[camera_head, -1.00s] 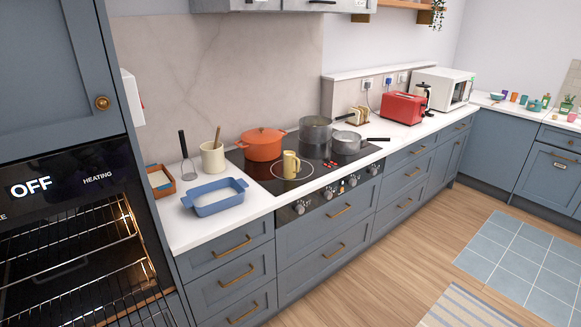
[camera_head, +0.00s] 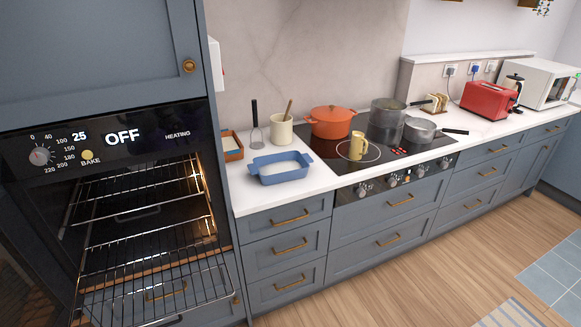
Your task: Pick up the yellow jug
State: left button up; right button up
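The yellow jug (camera_head: 357,146) stands upright on the front left part of the black hob (camera_head: 391,154). Its handle faces right. The orange lidded pot (camera_head: 331,123) is behind it to the left, and the grey saucepan (camera_head: 419,131) is to its right. Nothing covers the jug. Neither of my grippers shows in the head view, and nothing is touching the jug.
A blue baking dish (camera_head: 280,168), a cream utensil pot (camera_head: 281,132) and a brown dish (camera_head: 231,146) stand on the counter left of the hob. The oven at left is open, with wire racks (camera_head: 150,230) showing. The wooden floor (camera_head: 440,275) before the drawers is clear.

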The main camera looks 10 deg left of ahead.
aim_at(355, 154)
jog(key=i+z, duration=0.3)
jog(key=i, duration=0.25)
jog(key=i+j+z, duration=0.1)
jog(key=i+z, duration=0.25)
jog(key=i, duration=0.15)
jog(key=i+j+z, duration=0.3)
jog(key=i, duration=0.25)
